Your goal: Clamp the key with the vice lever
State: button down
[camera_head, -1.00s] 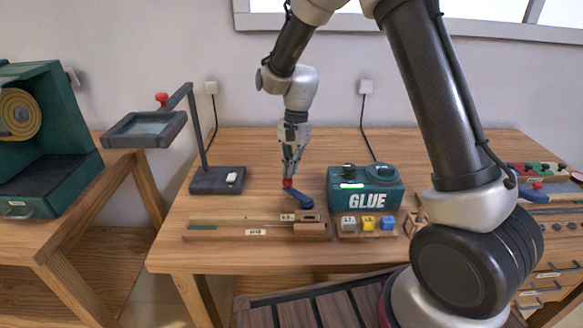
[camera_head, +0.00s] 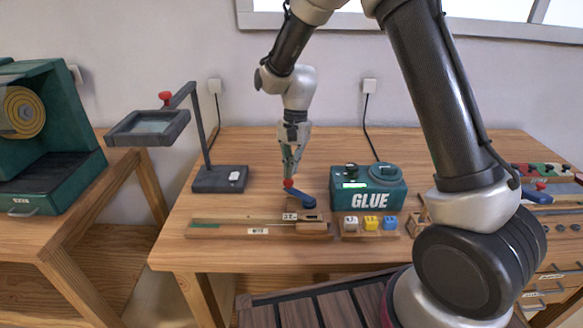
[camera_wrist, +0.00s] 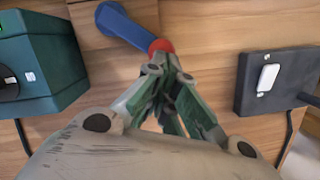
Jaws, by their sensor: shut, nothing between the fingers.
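The vice lever (camera_head: 300,196) is a blue bar with a red knob (camera_head: 288,183) at its free end and a round blue pivot at the other. It also shows at the top of the wrist view (camera_wrist: 122,24), with the red knob (camera_wrist: 160,46) just beyond my fingertips. My gripper (camera_head: 289,176) is shut and empty, its tips at the red knob; whether they touch it I cannot tell. The long wooden key (camera_head: 220,226) lies in the vice at the front of the table, with a label on its side. The wooden vice block (camera_head: 312,228) sits at its right end.
The green glue machine (camera_head: 368,190) stands right of the lever. White, yellow and blue cubes (camera_head: 371,223) sit in front of it. A magnifier stand (camera_head: 219,179) is at the left. The table (camera_head: 258,165) is clear behind the lever.

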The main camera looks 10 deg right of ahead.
jog(key=shift+s+a+n+h, duration=0.2)
jog(key=shift+s+a+n, duration=0.25)
jog(key=shift+a+n, duration=0.4)
jog(key=shift+s+a+n+h, duration=0.2)
jog(key=shift+s+a+n, duration=0.3)
jog(key=shift+n, duration=0.65)
dwell(3.6)
